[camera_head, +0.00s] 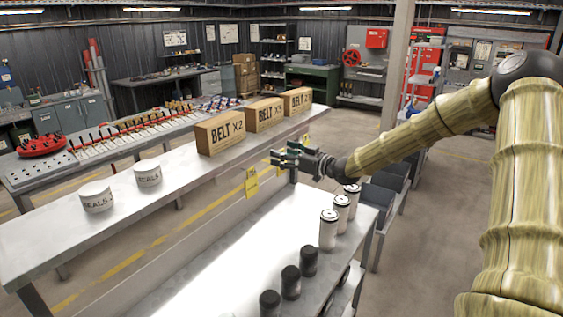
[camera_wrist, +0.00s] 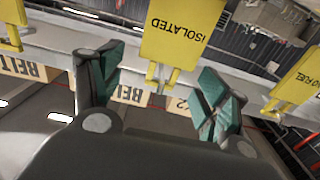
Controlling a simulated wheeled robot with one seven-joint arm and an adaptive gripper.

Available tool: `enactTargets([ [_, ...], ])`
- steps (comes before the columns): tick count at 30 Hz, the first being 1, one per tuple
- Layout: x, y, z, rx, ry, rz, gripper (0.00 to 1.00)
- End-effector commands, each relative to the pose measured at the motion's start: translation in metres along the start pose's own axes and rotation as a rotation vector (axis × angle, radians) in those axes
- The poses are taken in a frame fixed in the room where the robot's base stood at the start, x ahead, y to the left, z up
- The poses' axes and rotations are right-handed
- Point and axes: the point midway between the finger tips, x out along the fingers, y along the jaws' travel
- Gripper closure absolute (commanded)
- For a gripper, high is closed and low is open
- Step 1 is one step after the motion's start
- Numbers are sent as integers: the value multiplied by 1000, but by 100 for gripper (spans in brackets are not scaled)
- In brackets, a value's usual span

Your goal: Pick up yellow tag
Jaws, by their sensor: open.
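A yellow tag reading "ISOLATED" (camera_wrist: 183,30) hangs from the shelf edge in the wrist view, lying beyond and between my open fingers. A second yellow tag reading "NO FUEL" (camera_wrist: 297,76) is at the right of that view, and part of a third (camera_wrist: 11,22) is at the upper left. In the head view one yellow tag (camera_head: 251,183) hangs from the upper shelf's front edge, left of my gripper. My gripper (camera_head: 283,153) is open and empty near that edge; its fingers also show in the wrist view (camera_wrist: 160,82). It hides part of the tag row in the head view.
Cardboard belt boxes (camera_head: 220,133) and white seal tubs (camera_head: 96,196) stand on the upper shelf (camera_head: 60,230). White cans (camera_head: 329,230) and black cylinders (camera_head: 291,282) line the right side of the lower bench (camera_head: 240,250). The bench's middle is clear.

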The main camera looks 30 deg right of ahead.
Motion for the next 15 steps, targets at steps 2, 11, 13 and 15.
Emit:
enactTargets([
  [2, 4, 0, 0, 1, -2, 0, 25],
  [11, 10, 0, 1, 0, -1, 0, 25],
  [13, 10, 0, 1, 0, -1, 0, 25],
  [15, 10, 0, 1, 0, -1, 0, 29],
])
